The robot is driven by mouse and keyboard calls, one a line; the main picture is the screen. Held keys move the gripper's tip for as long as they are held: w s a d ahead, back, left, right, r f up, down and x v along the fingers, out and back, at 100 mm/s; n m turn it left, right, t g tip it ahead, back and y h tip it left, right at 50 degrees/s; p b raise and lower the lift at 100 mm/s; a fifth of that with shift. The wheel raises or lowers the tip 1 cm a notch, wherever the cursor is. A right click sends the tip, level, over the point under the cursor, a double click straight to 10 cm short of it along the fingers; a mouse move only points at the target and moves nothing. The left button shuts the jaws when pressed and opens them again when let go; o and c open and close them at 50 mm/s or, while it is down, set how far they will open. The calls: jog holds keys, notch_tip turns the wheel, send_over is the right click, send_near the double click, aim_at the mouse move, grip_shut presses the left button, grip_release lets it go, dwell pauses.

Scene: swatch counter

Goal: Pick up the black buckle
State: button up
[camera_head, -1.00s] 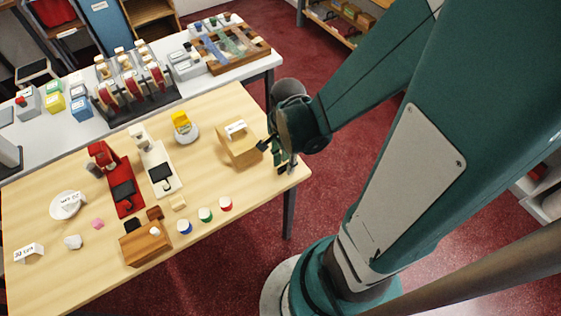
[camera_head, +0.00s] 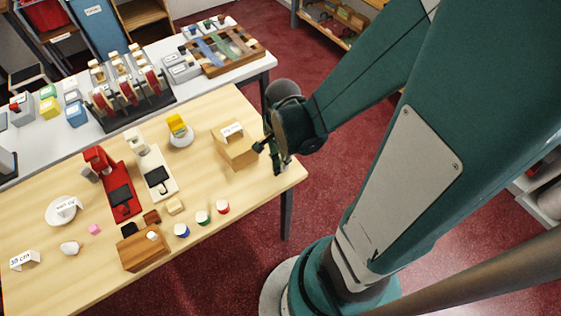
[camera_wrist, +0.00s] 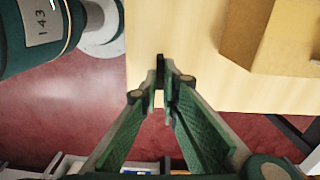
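A small black piece (camera_head: 129,229) lies on the wooden table, behind the brown wooden box; it may be the black buckle, but it is too small to tell. Another small dark shape (camera_head: 163,184) shows on the dark pad of the white stand and is also unclear. My gripper (camera_head: 266,158) is at the table's right end, beside the tan box, far to the right of both dark pieces. In the wrist view its green fingers (camera_wrist: 161,78) converge near the table edge, with a dark sliver at the tips. I cannot tell how far apart they are.
The tan box (camera_head: 236,152) stands close to my gripper. A red stand (camera_head: 122,197), a white stand (camera_head: 153,163), the brown box (camera_head: 143,249) and blue, green and red-sided pots (camera_head: 203,218) occupy the middle. The table between pots and tan box is clear.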

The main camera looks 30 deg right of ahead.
notch_tip(320, 180, up, 10)
jog(key=p, duration=0.3)
jog(key=shift+f, duration=0.2)
dwell(0.3)
